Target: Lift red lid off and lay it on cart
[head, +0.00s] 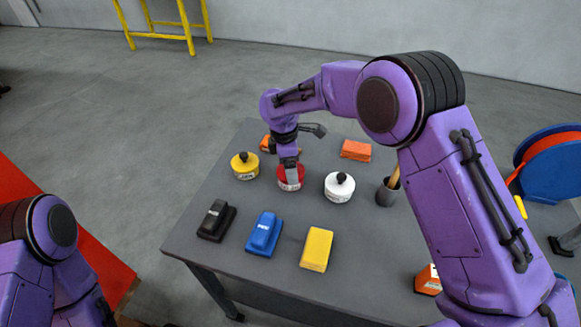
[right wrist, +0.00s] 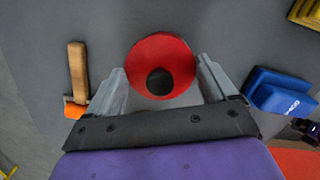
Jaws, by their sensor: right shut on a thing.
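The red-lidded tin (head: 291,184) stands on the grey cart (head: 300,212), between a yellow-lidded and a white-lidded tin. My right gripper (head: 289,164) reaches down onto it from above. In the right wrist view the round red lid (right wrist: 148,56) with its black knob lies between the two fingers of my right gripper (right wrist: 162,68). The gripper is shut on the lid. I cannot tell whether the lid is raised off its tin. My left arm shows at the lower left, but its gripper is out of view.
The yellow-lidded tin (head: 245,172) and white-lidded tin (head: 339,192) stand close on either side. Black (head: 216,221), blue (head: 263,234) and yellow (head: 317,250) blocks line the front. Bare cart top lies between the tins and blocks.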

